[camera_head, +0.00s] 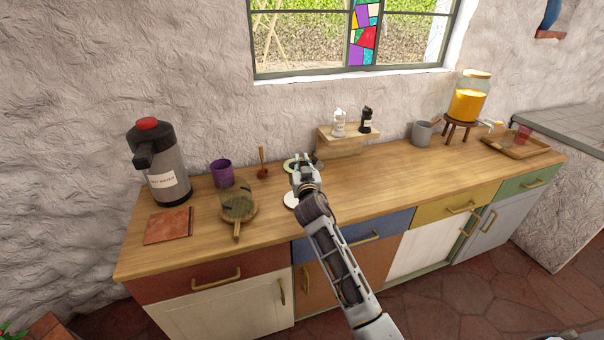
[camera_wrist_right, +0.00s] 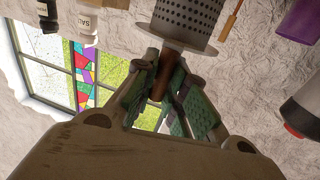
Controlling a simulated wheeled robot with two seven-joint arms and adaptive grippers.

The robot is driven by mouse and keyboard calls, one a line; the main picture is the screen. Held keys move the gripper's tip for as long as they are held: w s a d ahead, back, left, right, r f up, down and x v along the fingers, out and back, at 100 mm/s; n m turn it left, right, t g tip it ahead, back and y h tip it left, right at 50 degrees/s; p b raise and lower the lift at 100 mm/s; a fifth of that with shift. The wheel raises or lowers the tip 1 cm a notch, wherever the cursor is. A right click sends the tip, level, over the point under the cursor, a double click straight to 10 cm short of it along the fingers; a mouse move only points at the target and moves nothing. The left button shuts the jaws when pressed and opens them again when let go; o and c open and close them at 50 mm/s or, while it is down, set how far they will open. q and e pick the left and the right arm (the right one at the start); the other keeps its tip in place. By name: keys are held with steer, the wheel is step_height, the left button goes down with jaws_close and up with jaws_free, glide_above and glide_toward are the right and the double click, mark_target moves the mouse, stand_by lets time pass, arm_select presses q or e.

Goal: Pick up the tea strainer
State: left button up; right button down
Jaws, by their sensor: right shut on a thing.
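The tea strainer (camera_wrist_right: 187,22) shows in the right wrist view as a grey perforated metal cylinder with a flared rim and a brown handle. My right gripper (camera_wrist_right: 165,78) is shut on the brown handle, with its green finger pads on either side of it. In the head view my right gripper (camera_head: 301,162) is over the back middle of the wooden counter (camera_head: 380,180). There the strainer is mostly hidden by the gripper, and I cannot tell whether it touches anything. My left gripper is not in view.
A small shelf (camera_head: 343,142) holds two bottles. A grey mug (camera_head: 421,134) stands right. The right front counter is clear.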

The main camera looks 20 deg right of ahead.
steer(key=shift+r, duration=0.8)
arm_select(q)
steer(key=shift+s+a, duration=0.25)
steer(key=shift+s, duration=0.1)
